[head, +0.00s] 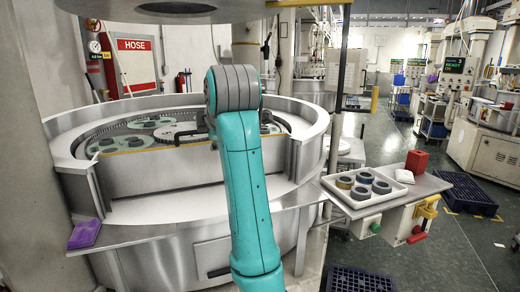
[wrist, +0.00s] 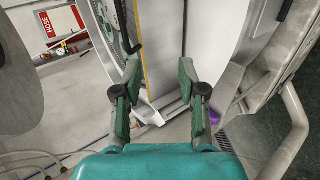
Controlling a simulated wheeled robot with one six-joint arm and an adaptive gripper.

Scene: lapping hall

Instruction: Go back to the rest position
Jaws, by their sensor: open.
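My teal arm reaches up and forward over the front of the round lapping machine (head: 150,180) in the head view. The arm's upper links hide most of my gripper there. In the wrist view my gripper (wrist: 159,76) has its two green fingers spread apart. Nothing is held between the fingers. Beyond them show the machine's pale rim and part of its toothed ring (wrist: 122,25). The fingers appear clear of these surfaces.
A white tray (head: 345,196) with several dark rings stands on the side shelf at right, near a red box (head: 416,162). A purple object (head: 84,234) lies on the left ledge. Blue pallets (head: 358,280) stand on the floor. The right aisle has free floor.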

